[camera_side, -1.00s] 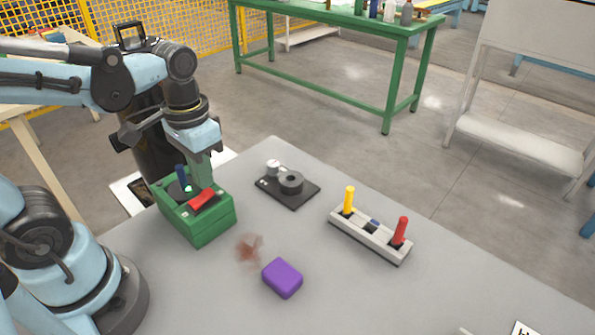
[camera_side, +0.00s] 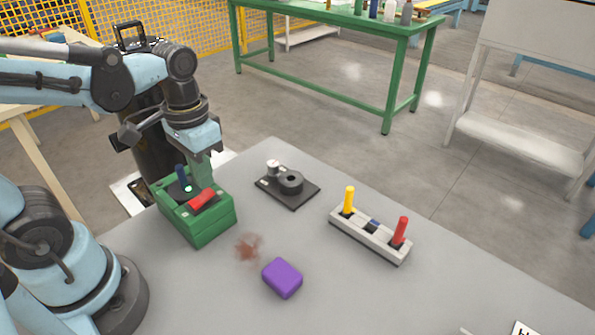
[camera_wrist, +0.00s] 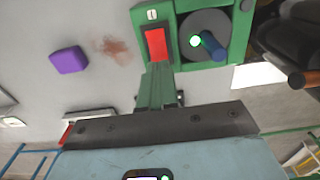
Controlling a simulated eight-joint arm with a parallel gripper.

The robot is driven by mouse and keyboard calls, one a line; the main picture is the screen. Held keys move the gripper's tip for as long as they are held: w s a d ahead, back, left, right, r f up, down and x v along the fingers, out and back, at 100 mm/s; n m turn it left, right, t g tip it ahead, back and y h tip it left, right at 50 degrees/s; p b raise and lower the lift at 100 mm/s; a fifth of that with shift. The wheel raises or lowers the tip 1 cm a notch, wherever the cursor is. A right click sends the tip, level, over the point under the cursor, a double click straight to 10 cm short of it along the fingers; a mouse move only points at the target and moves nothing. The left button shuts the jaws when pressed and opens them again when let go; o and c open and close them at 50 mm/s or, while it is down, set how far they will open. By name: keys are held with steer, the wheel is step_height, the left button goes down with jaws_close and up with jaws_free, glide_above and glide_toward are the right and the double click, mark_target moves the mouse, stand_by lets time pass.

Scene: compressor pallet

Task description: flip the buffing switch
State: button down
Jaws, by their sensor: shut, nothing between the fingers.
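A green box (camera_side: 208,228) stands at the left of the grey table, with a red rocker switch (camera_side: 202,199) on its top. A grey disc with a dark blue handle (camera_side: 181,174) and a lit green spot (camera_side: 188,188) sits beside the switch. My gripper (camera_side: 203,178) is shut and empty, pointing down at the switch's far end. In the wrist view, my gripper's tips (camera_wrist: 157,72) lie right by the near end of the red switch (camera_wrist: 157,44). I cannot tell whether they touch it.
A black plate (camera_side: 290,203) with a dark ring and silver knob lies right of the box. A grey strip (camera_side: 385,243) carries yellow and red handles. A purple block (camera_side: 282,278) and a reddish-brown stain (camera_side: 249,247) are in front. The front right table is mostly clear.

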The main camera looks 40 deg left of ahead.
mark_target(207, 192)
steer(key=shift+f, duration=1)
stand_by(0.8)
steer(key=shift+r, duration=3.5)
